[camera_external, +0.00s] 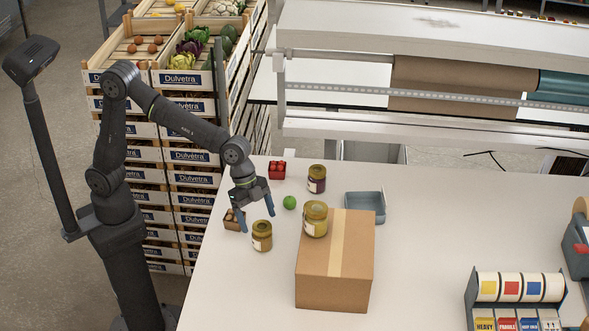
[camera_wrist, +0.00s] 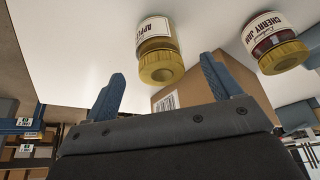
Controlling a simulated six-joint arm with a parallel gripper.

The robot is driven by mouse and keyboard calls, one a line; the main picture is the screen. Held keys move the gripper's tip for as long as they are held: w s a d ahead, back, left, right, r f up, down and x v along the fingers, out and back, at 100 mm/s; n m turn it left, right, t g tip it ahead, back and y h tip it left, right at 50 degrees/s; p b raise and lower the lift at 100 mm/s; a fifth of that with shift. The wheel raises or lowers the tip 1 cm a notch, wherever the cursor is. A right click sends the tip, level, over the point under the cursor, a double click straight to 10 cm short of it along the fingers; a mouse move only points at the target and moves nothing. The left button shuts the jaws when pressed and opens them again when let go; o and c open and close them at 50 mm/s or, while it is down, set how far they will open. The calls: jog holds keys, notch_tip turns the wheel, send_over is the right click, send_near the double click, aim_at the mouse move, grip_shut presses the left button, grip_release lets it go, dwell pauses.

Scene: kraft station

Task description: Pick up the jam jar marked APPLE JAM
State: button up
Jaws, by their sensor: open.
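The jam jar marked APPLE JAM (camera_wrist: 157,48) shows in the wrist view with a yellow lid and a white label, only partly readable. It appears to be the amber jar (camera_external: 262,236) standing on the table in the external view, where its label is too small to read. My gripper (camera_external: 258,214) is open and empty, fingers pointing down, above and just behind that jar. In the wrist view the jar is beyond my open fingers (camera_wrist: 160,82), not between them.
A similar jar (camera_external: 315,219) stands on the cardboard box (camera_external: 313,276). A dark jar (camera_external: 317,179), apparently the CHERRY JAM jar (camera_wrist: 273,42), stands farther back.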

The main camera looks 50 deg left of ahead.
aim_at(263, 234)
jog(key=shift+x, duration=3.2)
jog(key=c, duration=1.1)
jog(key=shift+c, duration=1.1)
jog(key=shift+r, duration=0.15)
